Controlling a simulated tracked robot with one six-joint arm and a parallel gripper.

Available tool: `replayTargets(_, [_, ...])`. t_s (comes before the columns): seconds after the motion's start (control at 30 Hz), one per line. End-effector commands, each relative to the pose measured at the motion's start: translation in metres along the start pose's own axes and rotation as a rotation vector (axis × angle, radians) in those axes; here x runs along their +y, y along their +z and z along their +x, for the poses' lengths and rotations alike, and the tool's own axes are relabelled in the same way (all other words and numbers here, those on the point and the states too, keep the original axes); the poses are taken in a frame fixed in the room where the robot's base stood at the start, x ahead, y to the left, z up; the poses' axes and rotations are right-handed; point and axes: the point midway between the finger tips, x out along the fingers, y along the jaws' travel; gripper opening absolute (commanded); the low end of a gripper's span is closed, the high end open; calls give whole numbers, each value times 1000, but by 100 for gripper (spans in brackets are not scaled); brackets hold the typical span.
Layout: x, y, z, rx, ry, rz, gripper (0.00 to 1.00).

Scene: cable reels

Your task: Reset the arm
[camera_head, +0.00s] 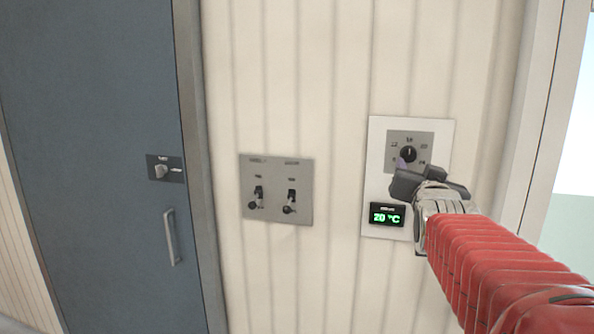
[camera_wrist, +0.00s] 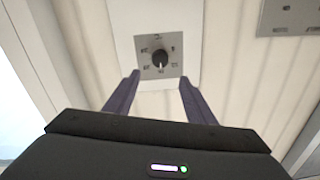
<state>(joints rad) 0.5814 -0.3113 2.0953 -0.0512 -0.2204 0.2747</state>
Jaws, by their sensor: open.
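My gripper (camera_head: 406,178) is at the end of my red-sleeved arm (camera_head: 500,265), in front of the white thermostat panel (camera_head: 380,135) on the wall. In the wrist view my gripper (camera_wrist: 160,86) shows two dark fingers apart with nothing between them. The black round dial (camera_wrist: 159,58) sits on a grey plate just beyond the fingertips; the dial (camera_head: 408,154) also shows in the head view, just above the gripper. The fingers do not appear to touch it. A small display (camera_head: 387,215) below reads 20 °C in green. The gripper hides part of the panel's middle.
A grey plate (camera_head: 276,165) with two toggle switches is on the wall to the left. Further left is a blue-grey door (camera_head: 90,130) with a handle (camera_head: 171,238) and a small lock plate (camera_head: 166,169). A white frame (camera_head: 530,130) borders a bright opening at right.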

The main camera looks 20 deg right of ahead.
Motion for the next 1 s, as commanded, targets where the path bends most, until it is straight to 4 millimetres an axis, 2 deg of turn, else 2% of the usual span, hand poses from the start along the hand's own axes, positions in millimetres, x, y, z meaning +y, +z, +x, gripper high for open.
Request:
replayTargets(0.2, [-1, 0, -8, 1, 5, 0, 50])
replayTargets(0.53, [0, 0, -9, 1, 7, -1, 50])
replayTargets(0.67, [2, 7, -9, -27, 13, -15, 50])
replayTargets(0.77, [6, 26, -10, -94, 28, -30, 50])
replayTargets(0.87, [15, 62, -16, -211, 50, -54, 50])
replayTargets(1.0, [20, 118, -42, -404, 66, -91, 50])
